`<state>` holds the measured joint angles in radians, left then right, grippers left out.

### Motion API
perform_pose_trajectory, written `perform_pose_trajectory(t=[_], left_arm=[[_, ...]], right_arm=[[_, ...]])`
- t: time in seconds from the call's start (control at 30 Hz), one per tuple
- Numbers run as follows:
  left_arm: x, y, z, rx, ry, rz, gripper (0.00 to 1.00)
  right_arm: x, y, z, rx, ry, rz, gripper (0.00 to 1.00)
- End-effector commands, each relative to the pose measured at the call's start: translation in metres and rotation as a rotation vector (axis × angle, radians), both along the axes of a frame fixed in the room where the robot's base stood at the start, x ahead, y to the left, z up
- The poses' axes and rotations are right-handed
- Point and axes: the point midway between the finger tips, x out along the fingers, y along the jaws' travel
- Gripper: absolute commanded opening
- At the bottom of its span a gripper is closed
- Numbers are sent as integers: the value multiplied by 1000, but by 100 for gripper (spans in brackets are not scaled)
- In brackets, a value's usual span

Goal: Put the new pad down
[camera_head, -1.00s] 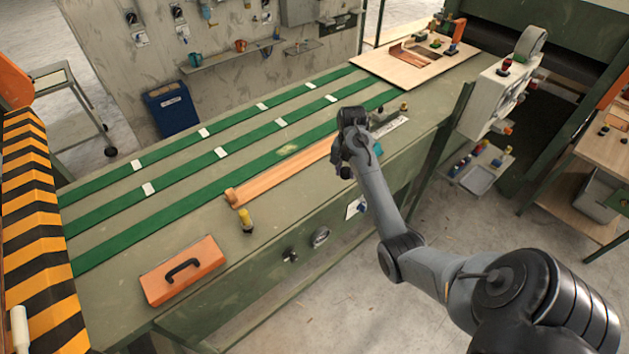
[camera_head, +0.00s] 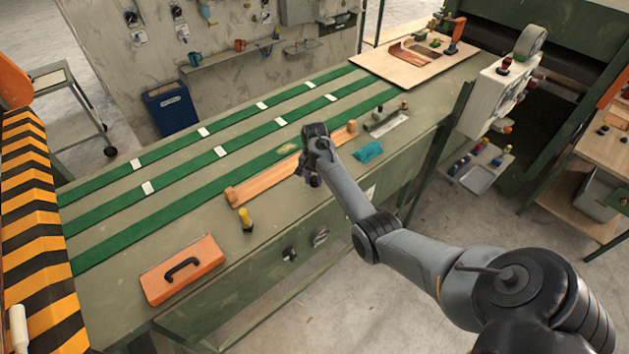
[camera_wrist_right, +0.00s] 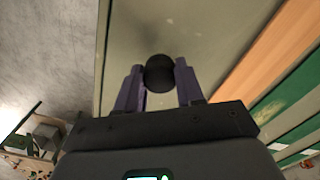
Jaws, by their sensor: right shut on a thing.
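My right gripper (camera_head: 309,181) is above the front part of the green bench (camera_head: 120,255), beside the long wooden bar (camera_head: 262,183). In the right wrist view my right gripper (camera_wrist_right: 159,75) is shut on a small dark round thing (camera_wrist_right: 159,73), which looks like the pad. The pad sits between the two purple fingers, with plain bench surface beyond it. In the head view the pad cannot be made out against the dark gripper. My left gripper is not in view.
A teal cloth (camera_head: 369,151) and a metal tool (camera_head: 387,122) lie to the right. A yellow-topped tool (camera_head: 246,218) and an orange case (camera_head: 183,268) are to the left. Green belts (camera_head: 175,198) run along the bench. A wood panel (camera_head: 412,67) is at the far end.

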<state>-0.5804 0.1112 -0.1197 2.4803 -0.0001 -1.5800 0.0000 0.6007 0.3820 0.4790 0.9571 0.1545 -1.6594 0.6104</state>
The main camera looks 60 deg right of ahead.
Motion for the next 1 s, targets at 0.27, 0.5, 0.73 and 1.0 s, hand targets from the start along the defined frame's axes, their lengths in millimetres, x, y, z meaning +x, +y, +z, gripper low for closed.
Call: perform_pose_trajectory(t=[0.27, 0.5, 0.73, 1.0], left_arm=[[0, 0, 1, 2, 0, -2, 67], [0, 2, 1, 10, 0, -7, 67], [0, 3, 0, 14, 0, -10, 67], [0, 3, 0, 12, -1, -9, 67]], right_arm=[[0, 0, -16, 0, -1, -1, 8], [0, 0, -17, 0, -1, -1, 8], [0, 0, -19, 0, -1, -1, 60], [0, 0, -18, 0, -1, -1, 63]])
